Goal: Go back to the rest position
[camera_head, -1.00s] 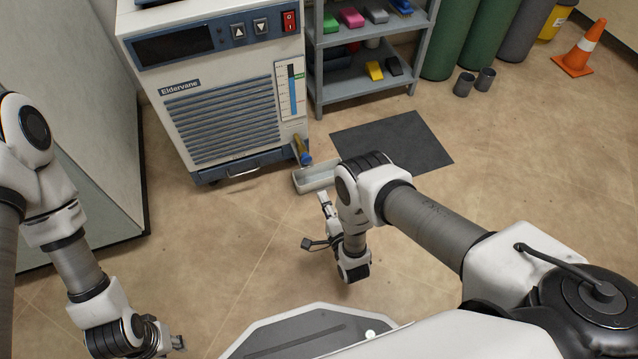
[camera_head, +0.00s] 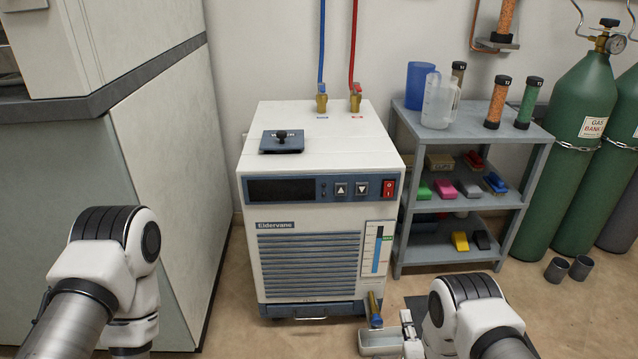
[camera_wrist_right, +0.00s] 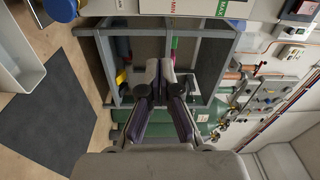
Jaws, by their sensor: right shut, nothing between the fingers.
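My right gripper (camera_head: 408,328) shows at the bottom of the head view, partly cut by the frame edge. It appears in front of the right end of a pale tray (camera_head: 380,342) on the floor. In the right wrist view its two fingers (camera_wrist_right: 166,74) are together with nothing between them. My left arm (camera_head: 110,265) comes in at the lower left of the head view. Its gripper is below the frame, out of sight.
A white Eldervane chiller (camera_head: 315,215) stands on the floor ahead, with a dark lid (camera_head: 282,142) on top. A grey shelf (camera_head: 470,130) with bottles and coloured blocks is to its right. Green gas cylinders (camera_head: 585,150) stand farther right. A cabinet (camera_head: 165,160) is at left.

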